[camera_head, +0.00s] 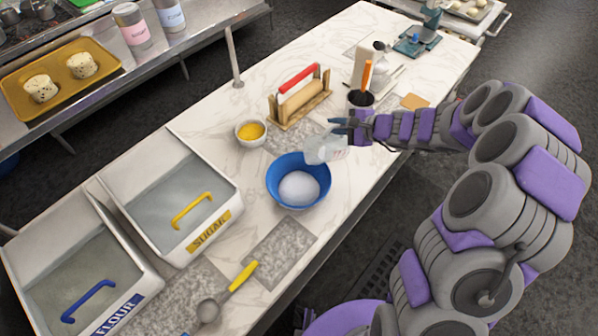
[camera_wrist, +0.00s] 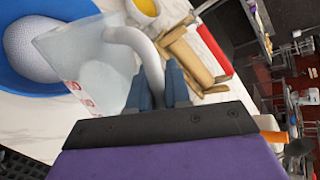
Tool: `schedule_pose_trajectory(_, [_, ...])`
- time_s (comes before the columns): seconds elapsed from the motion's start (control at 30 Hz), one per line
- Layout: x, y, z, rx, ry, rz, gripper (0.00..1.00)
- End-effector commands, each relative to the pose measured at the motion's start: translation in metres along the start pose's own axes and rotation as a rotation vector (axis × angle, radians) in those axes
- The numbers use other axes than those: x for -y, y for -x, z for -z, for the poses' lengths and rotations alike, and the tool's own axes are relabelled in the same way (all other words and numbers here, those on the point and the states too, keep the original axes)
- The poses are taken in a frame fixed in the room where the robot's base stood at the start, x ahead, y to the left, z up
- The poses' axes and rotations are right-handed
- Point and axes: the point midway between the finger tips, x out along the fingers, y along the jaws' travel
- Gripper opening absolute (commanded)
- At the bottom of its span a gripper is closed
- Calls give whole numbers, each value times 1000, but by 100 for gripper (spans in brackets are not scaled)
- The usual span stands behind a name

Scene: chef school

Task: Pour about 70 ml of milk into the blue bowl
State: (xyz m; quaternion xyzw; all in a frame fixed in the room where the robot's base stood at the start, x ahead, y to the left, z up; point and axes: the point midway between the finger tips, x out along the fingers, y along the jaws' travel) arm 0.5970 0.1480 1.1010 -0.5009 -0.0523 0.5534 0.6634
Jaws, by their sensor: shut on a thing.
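The blue bowl (camera_head: 271,184) stands on the marble counter with a white mound inside. It also shows at the upper left of the wrist view (camera_wrist: 62,7). My gripper (camera_head: 340,132) is shut on the handle of a clear jug (camera_head: 322,150). The jug is tilted, with its mouth end over the bowl's upper right rim. In the wrist view the jug (camera_wrist: 85,62) looks translucent with small red marks, and its pale handle runs between my fingers. I cannot make out a stream or how much milk is in the jug.
A small bowl of yellow content (camera_head: 250,132) and a wooden rack with a red handle (camera_head: 300,96) stand behind the bowl. The sugar bin (camera_head: 181,195) and flour bin (camera_head: 75,264) are at left. A yellow-handled scoop (camera_head: 228,292) lies in front.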

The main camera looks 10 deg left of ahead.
Motion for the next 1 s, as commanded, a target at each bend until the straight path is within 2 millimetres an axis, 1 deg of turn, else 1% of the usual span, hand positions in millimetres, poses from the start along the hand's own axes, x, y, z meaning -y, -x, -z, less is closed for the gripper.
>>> schedule_pose_trajectory(0.1, [3,2,1,20,-32,0,0])
schedule_pose_trajectory(0.5, [3,2,9,92,-141,1,0])
schedule_pose_trajectory(1.0, [2,1,10,103,-156,0,0])
